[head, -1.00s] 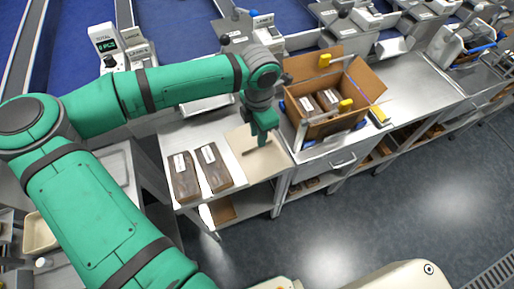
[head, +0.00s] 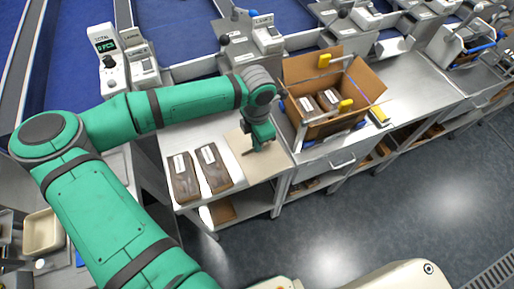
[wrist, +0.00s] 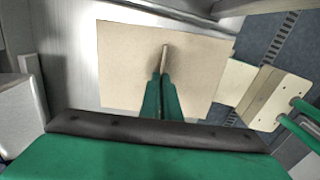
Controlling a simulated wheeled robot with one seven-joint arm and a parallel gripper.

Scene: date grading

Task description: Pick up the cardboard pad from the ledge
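The cardboard pad (head: 236,141) is a flat tan sheet lying on the steel ledge (head: 208,127), left of the open carton. It also shows in the wrist view (wrist: 125,65), where a thin upright tab rises from its middle. My gripper (head: 257,147) points down over the pad. In the wrist view the green fingers (wrist: 162,90) are close together, one on each side of the tab, with almost no gap, and look shut on it. The pad looks flat on the ledge; its near part is hidden by my gripper in the wrist view.
Two dark labelled packs (head: 184,182) lie left of the pad. A scale display (head: 106,45) stands at the back left. A lower shelf (head: 250,203) runs below.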

